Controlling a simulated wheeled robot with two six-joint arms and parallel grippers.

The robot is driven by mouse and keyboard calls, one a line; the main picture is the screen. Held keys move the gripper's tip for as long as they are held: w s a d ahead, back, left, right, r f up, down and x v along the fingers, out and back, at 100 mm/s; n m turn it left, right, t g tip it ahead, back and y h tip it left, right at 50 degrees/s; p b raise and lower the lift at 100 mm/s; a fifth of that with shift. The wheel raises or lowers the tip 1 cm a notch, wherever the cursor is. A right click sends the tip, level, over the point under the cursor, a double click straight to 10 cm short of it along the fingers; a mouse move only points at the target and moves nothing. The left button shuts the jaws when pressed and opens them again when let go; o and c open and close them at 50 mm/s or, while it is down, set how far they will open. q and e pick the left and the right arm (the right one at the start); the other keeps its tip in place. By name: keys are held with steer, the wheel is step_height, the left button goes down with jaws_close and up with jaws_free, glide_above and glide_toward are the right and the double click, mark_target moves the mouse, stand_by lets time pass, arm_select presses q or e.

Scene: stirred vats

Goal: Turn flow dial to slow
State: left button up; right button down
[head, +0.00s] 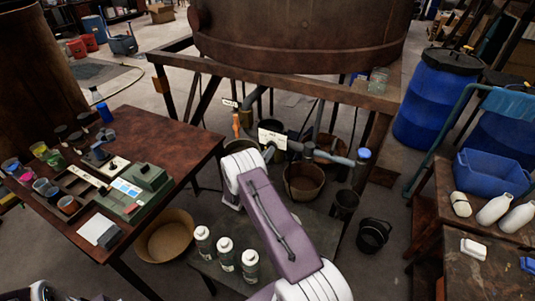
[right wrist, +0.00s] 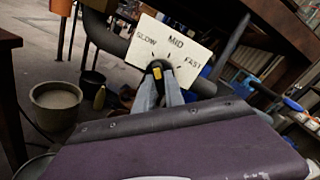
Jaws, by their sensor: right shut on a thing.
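The flow dial's white plate (right wrist: 170,42) reads SLOW on the left, MID at the top and FAST on the right in the right wrist view. The dial (right wrist: 157,68) is a small black knob with a yellow mark, just below the plate. My right gripper (right wrist: 159,88) is shut on the dial, its grey fingers on either side. Which word the dial points at is not clear. In the head view the plate (head: 272,138) stands on the pipework under the big vat, and my right gripper (head: 266,154) is mostly hidden behind my wrist. My left gripper is not in view.
Another small labelled tag with an orange handle (head: 236,122) is left of the plate. Pipes and buckets (head: 303,181) crowd beneath the vat (head: 300,35). White bottles (head: 226,254) stand on a low bench. A cluttered table (head: 170,150) is at left, blue drums (head: 433,98) at right.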

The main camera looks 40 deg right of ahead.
steer(key=shift+f+n, duration=0.1)
steer(key=shift+n, duration=0.6)
steer(key=c, duration=1.4)
jaws_free()
steer(key=shift+c, duration=0.2)
steer(key=v, duration=0.9)
